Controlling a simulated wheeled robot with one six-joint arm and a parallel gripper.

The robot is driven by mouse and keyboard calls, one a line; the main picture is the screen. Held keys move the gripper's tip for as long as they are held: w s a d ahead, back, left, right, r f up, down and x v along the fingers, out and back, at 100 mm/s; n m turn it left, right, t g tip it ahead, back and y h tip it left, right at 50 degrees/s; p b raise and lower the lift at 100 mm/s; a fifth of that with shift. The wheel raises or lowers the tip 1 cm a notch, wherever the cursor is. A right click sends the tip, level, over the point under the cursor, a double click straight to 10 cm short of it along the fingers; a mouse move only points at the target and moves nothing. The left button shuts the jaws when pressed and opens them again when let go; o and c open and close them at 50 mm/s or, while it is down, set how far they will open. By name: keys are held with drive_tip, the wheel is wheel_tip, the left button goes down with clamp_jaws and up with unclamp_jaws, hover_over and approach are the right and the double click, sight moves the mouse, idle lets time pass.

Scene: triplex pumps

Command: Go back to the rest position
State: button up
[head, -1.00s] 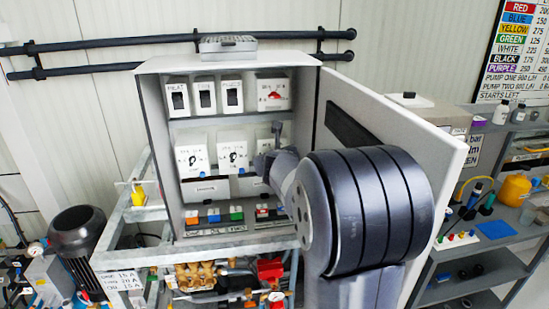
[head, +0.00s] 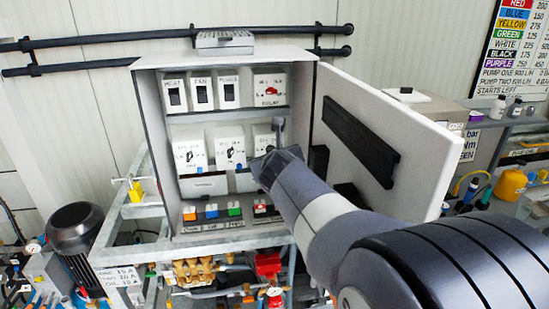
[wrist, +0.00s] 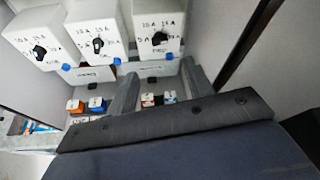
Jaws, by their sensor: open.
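My gripper (head: 277,150) is in front of the open grey control cabinet (head: 142,150), at the right-hand dial box (head: 262,136) of the middle row. Part of that box is hidden behind it. In the wrist view my gripper (wrist: 160,84) shows two grey fingers standing apart with nothing held between them. The right-hand dial box (wrist: 157,25) is above and beyond the fingers there. I cannot tell from the views whether a finger touches the box.
The cabinet door (head: 385,135) stands open to the right, close behind my arm. Coloured switches (head: 234,209) line the cabinet bottom. A motor (head: 76,230) and brass pump parts (head: 190,272) stand below.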

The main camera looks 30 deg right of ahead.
idle(0.6)
drive_tip(key=x, duration=1)
drive_tip(key=shift+w+d, duration=0.2)
drive_tip(key=shift+w, duration=0.15)
drive_tip(key=v, duration=1.1)
drive_tip(key=w+d+f+n+t+h+b, duration=0.3)
drive_tip(key=w+f+n+h+b, duration=0.2)
drive_tip(key=n+b, duration=1)
drive_tip(key=shift+w+f+n+h+b, duration=0.3)
drive_tip(key=shift+w+n+h, duration=0.5)
drive_tip(key=shift+w, duration=1.5)
drive_tip(key=shift+d+r, duration=0.1)
